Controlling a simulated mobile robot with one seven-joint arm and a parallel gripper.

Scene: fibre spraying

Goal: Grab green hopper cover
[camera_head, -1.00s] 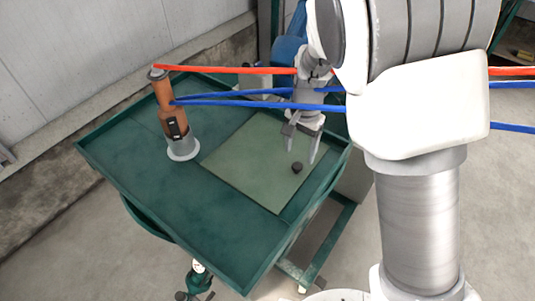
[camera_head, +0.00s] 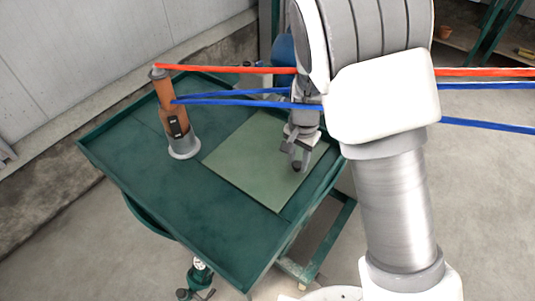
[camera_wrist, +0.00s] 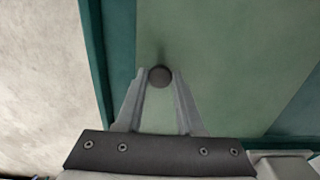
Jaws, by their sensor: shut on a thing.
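The green hopper cover (camera_head: 250,160) is a flat, pale green square panel lying on the dark green hopper top (camera_head: 185,205). It also fills the middle of the wrist view (camera_wrist: 225,60). Its small dark round knob (camera_wrist: 160,76) sits near the cover's edge in the wrist view. My gripper (camera_head: 297,167) is down at the cover's right part in the head view. Its two fingers are shut on the knob, one on each side, as the wrist view shows (camera_wrist: 160,82). The cover appears to lie flat.
An orange and grey cylindrical device (camera_head: 172,115) stands on the hopper top left of the cover. A red hose (camera_head: 220,69) and blue hoses (camera_head: 240,103) run from it across the view, behind my arm. A raised rim (camera_head: 115,180) edges the hopper top. Concrete floor lies around.

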